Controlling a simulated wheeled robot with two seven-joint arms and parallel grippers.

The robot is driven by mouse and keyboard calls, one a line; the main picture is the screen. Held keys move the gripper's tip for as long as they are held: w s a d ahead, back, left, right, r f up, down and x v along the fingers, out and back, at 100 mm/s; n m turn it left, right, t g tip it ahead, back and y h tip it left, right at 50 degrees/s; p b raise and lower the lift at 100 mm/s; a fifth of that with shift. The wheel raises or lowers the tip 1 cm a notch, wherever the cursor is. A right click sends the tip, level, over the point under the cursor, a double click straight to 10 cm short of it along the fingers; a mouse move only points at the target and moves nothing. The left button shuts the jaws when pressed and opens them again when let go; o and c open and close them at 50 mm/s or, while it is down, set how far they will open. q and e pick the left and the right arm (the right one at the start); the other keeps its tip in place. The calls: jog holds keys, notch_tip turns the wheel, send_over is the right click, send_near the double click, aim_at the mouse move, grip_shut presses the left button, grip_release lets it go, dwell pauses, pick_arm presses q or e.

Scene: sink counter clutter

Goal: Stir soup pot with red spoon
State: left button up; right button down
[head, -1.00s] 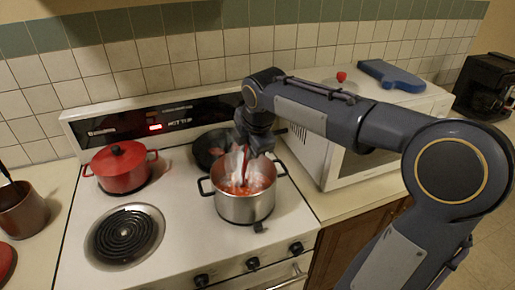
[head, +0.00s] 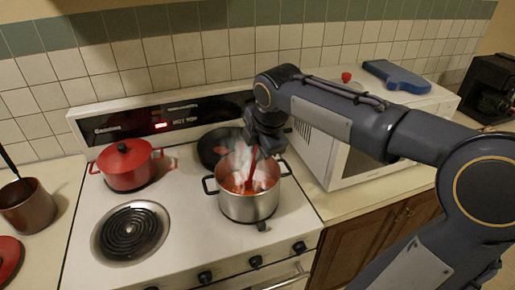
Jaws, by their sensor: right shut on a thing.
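The steel soup pot (head: 250,207) stands on the front right of the stove, with red soup and steam inside. My right gripper (head: 257,150) is above the pot, pointing down, shut on the red spoon (head: 252,172). The spoon reaches down into the pot, and its lower end is hidden by soup and steam. My left gripper is not in view.
A lidded red pot (head: 126,167) stands at the back left of the stove, and a dark pan (head: 211,146) is behind the soup pot. The front left burner (head: 131,231) is bare. A white microwave (head: 345,165) stands to the right. A brown crock (head: 27,207) is at far left.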

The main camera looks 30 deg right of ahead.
jog(key=p+v, duration=0.4)
jog(key=v, duration=0.6)
jog(key=shift+a+r, duration=0.25)
jog(key=shift+r, duration=0.1)
jog(key=shift+s+r, duration=0.1)
dwell(0.5)
jog(key=shift+r, duration=2.4)
